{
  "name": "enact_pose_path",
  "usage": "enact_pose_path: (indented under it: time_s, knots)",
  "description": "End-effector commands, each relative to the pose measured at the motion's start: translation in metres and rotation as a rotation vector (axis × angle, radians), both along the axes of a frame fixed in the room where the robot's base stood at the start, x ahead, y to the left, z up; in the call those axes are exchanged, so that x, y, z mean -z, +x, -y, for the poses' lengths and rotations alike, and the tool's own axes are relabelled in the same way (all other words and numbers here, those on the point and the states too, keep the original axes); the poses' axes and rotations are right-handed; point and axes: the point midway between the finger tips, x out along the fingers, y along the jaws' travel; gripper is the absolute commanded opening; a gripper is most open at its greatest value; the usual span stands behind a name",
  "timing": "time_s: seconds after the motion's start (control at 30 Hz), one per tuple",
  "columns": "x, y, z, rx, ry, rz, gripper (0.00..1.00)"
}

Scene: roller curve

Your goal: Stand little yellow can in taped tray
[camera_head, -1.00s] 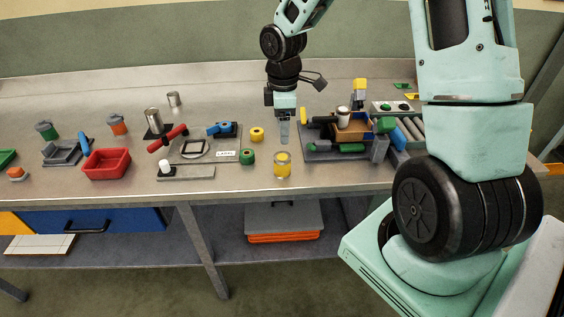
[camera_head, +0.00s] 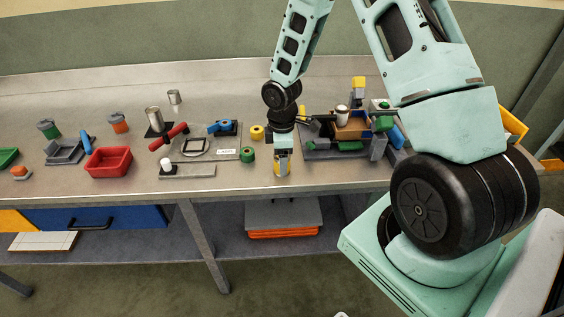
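I cannot tell whether the fingers are closed on the can or still apart. A flat grey board (camera_head: 226,145) with a square black-and-white outline and a white label lies to the left of the can. It may be the taped tray, but I cannot tell for certain.
A cluttered grey base with an orange-brown box (camera_head: 352,128) is close on the right. A red bin (camera_head: 108,162) and a metal can (camera_head: 153,117) stand further left.

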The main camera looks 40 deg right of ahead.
Motion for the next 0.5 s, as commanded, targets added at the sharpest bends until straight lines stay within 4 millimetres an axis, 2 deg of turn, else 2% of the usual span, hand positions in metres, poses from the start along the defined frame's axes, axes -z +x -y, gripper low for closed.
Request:
enact_pose_path:
  time_s: [0.13, 0.3, 0.33, 0.37, 0.4, 0.5]
  knots:
    - [-0.0001, 0.0001, 0.0002, 0.001, 0.0, 0.0, 0.69]
    - [-0.0002, 0.0, 0.0001, 0.001, 0.0, 0.0, 0.22]
    - [-0.0002, 0.0, 0.0001, 0.001, 0.0, 0.0, 0.17]
    - [-0.0002, 0.0, 0.0001, 0.001, 0.0, 0.0, 0.17]
    - [-0.0004, 0.0001, 0.0002, 0.001, 0.0, 0.0, 0.13]
    - [-0.0005, 0.0001, 0.0002, 0.001, 0.0, 0.0, 0.13]
